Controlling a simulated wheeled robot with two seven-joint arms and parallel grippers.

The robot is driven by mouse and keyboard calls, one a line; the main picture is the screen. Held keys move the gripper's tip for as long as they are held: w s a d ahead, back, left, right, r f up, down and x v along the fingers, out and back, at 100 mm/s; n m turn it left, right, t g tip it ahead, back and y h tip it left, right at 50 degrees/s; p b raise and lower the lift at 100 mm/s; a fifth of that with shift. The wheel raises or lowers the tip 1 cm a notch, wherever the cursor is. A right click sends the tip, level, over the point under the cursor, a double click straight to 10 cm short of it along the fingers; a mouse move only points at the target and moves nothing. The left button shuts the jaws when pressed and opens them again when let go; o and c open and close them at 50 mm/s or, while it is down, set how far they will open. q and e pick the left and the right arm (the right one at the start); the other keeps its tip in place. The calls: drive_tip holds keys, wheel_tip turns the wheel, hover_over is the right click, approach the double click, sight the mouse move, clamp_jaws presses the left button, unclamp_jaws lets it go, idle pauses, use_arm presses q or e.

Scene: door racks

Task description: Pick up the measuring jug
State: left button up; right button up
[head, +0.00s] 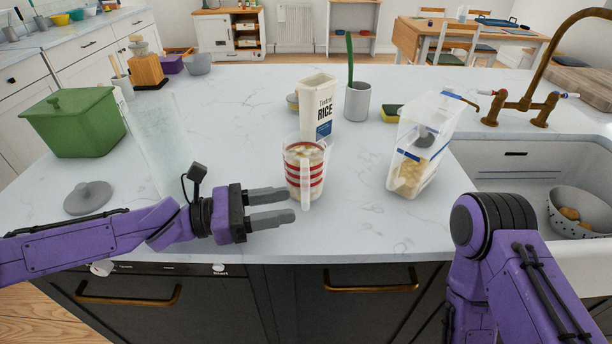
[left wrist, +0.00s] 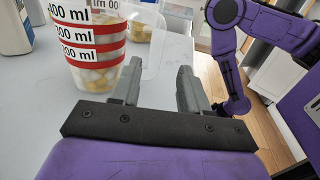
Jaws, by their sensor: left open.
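The measuring jug (head: 302,168) is clear with red bands and holds pale, roundish pieces. It stands upright on the white marble counter, its handle facing the front edge. My left gripper (head: 292,204) is open and empty, with its fingertips just left of and in front of the jug. In the left wrist view the jug (left wrist: 92,50) stands beyond the fingers at upper left, and the gap between the fingers (left wrist: 157,92) is empty. The jug is not between them. My right arm shows at lower right in the head view, but its gripper is not visible.
A rice carton (head: 318,105) stands right behind the jug. A clear container (head: 418,150) stands to its right, and a tall clear vessel (head: 160,140) to its left. A grey lid (head: 88,197) lies at left near a green box (head: 85,122). The sink (head: 535,190) is at right.

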sight(306, 204)
use_arm(q)
drive_tip(key=x, duration=0.5)
drive_tip(key=shift+w+d+f, duration=0.1)
drive_tip(key=shift+w+d, duration=0.15)
drive_tip(key=shift+w, duration=0.2)
drive_tip(key=shift+a, duration=0.15)
drive_tip(key=c, duration=0.4)
clamp_jaws()
wheel_tip(306, 204, up, 3)
drive_tip(key=shift+r+p, duration=0.25)
drive_tip(key=shift+p, duration=0.1)
drive_tip(key=s+r+b, duration=0.2)
drive_tip(key=s+r, duration=0.7)
drive_tip(key=s, duration=0.5)
drive_tip(key=shift+r, duration=0.25)
